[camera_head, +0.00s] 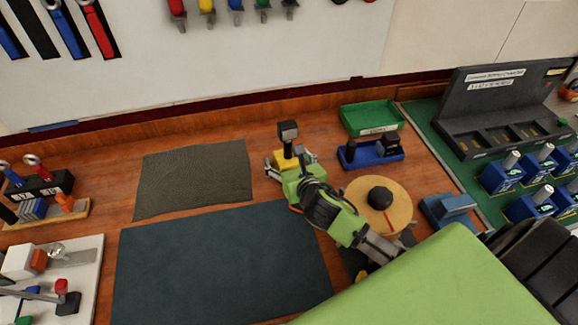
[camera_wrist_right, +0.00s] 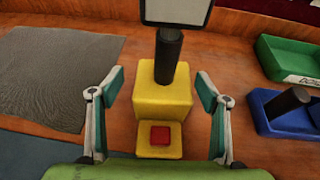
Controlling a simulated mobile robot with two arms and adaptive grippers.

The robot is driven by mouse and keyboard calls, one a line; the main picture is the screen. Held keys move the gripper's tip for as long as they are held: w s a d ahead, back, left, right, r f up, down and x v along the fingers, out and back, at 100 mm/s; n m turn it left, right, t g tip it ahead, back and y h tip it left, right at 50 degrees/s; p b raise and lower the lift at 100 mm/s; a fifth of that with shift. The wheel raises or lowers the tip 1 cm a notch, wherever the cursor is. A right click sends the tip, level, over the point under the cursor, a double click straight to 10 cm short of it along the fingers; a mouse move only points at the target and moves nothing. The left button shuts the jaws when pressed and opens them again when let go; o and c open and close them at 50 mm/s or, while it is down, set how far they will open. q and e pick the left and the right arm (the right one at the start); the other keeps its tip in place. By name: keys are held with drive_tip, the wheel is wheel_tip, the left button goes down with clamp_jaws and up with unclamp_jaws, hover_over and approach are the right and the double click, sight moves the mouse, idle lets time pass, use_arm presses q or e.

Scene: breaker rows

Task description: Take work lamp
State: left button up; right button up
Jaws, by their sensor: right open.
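The work lamp (camera_wrist_right: 162,100) has a yellow block base with a red button on a lower yellow step, a black post and a pale panel head at the top of the right wrist view. In the head view the lamp (camera_head: 288,133) stands upright on the wooden bench with its dark head up. My right gripper (camera_wrist_right: 157,100) is open, with one finger on each side of the yellow base and a visible gap to both. In the head view my right gripper (camera_head: 287,167) covers much of the lamp's base. My left gripper is out of view.
A green tray (camera_head: 371,118) and a blue holder with black parts (camera_head: 370,153) stand right of the lamp. A round wooden disc with a black knob (camera_head: 380,198) lies beside my right arm. A grey mat (camera_head: 195,178) and a dark blue mat (camera_head: 220,265) lie bare to the left.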

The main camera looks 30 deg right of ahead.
sight(284, 154)
drive_tip(key=shift+p+x, duration=0.5)
drive_tip(key=shift+x, duration=2.05)
drive_tip(key=shift+s+d+f, duration=0.1)
drive_tip(key=shift+d+f, duration=0.1)
drive_tip(key=c, duration=1.5)
drive_tip(key=shift+c, duration=0.4)
drive_tip(key=shift+r, duration=0.25)
